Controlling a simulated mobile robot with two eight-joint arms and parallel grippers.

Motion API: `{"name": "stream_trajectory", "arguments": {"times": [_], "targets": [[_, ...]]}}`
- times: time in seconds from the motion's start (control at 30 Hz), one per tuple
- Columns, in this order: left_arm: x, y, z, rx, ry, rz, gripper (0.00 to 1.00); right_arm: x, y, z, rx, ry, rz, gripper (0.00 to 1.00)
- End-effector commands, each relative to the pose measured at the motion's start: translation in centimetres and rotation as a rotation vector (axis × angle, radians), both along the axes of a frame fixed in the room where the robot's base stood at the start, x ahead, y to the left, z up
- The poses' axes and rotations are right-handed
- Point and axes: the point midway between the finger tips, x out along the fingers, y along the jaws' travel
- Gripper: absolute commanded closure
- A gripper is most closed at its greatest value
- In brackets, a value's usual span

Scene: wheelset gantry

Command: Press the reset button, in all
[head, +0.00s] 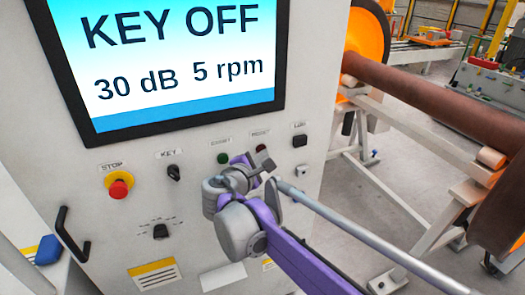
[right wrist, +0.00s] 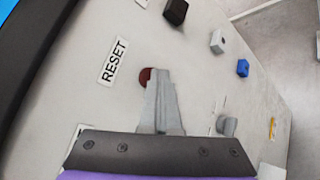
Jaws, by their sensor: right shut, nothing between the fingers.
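The reset button (right wrist: 145,76) is dark red and round, beside a label reading RESET (right wrist: 115,60) in the right wrist view. My right gripper (right wrist: 158,72) is shut and empty, with its fingertips at the button's edge and covering part of it. I cannot tell whether they touch it. In the head view the right gripper (head: 265,158) is just below the reset button (head: 261,149) on the light grey panel (head: 130,240). My left gripper is not in view.
The screen (head: 180,60) reads KEY OFF, 30 dB, 5 rpm. A green button (head: 223,158), a black key switch (head: 173,172) and a red stop button (head: 119,186) sit left of reset. A black switch (head: 300,141) sits right.

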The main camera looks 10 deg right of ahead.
Motion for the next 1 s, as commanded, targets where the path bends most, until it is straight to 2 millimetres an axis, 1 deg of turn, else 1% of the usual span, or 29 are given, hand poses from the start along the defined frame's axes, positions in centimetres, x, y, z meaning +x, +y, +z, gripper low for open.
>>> {"name": "stream_trajectory", "arguments": {"times": [0.33,0.7,0.77,1.0], "targets": [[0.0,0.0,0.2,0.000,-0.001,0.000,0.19,-1.5,-0.3,0.0,0.000,0.000,0.001,1.00],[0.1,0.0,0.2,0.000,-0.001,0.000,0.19,-1.7,-0.4,0.0,0.000,0.000,0.001,1.00],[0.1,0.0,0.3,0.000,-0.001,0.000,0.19,-2.1,-0.5,0.0,0.000,0.000,0.001,1.00],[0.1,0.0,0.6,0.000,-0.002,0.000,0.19,-4.4,-1.2,0.0,0.000,0.000,0.001,1.00]]}}
